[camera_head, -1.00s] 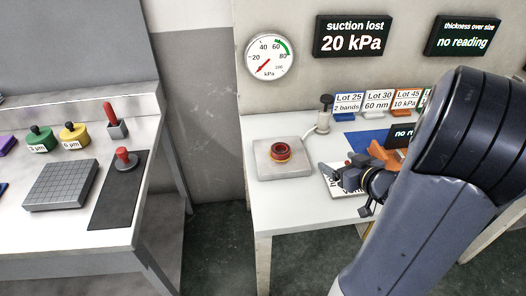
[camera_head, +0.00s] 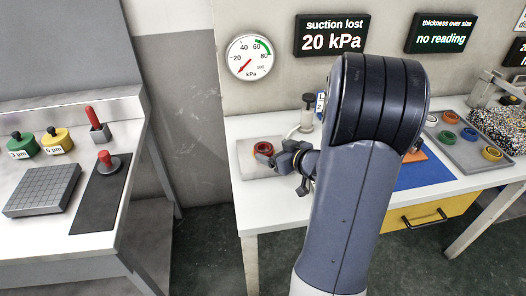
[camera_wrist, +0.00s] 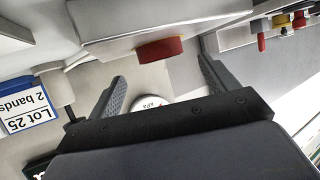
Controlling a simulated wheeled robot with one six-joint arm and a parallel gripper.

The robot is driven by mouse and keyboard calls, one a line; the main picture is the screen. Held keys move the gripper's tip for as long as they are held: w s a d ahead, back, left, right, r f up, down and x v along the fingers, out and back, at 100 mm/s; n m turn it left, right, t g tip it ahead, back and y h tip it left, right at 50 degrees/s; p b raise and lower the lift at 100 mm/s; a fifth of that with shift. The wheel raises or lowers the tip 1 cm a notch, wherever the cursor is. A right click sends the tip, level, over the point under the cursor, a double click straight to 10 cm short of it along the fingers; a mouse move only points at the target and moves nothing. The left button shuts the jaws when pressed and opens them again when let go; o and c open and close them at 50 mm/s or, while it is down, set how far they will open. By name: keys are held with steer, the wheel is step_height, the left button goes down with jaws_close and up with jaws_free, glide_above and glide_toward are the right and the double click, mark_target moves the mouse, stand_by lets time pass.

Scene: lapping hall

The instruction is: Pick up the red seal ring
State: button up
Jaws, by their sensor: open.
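The red seal ring (camera_head: 264,147) sits on a pale grey square block (camera_head: 246,166) on the right-hand table. My gripper (camera_head: 272,156) is beside it at the front right, partly in front of it. In the wrist view, seen upside down, the red ring (camera_wrist: 160,50) shows beyond the fingertips, between their lines, against the block (camera_wrist: 115,22). My gripper (camera_wrist: 162,70) is open there, with nothing between its fingers. I cannot tell exactly how far the fingertips are from the ring.
A dark-capped post (camera_head: 307,112) with a hose stands behind the block. A grey tray (camera_head: 462,152) holds several coloured rings at the right. A blue mat (camera_head: 425,170) lies right of my arm. The gauge (camera_head: 249,57) hangs on the wall. Another bench (camera_head: 40,225) stands left, across a gap.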

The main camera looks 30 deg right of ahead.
mark_target(260, 146)
steer(key=x, duration=0.4)
steer(key=shift+w+a+f+b, duration=0.2)
steer(key=shift+w+b, duration=0.1)
steer(key=shift+b, duration=0.05)
steer(key=c, duration=1.1)
steer(key=shift+r, duration=0.1)
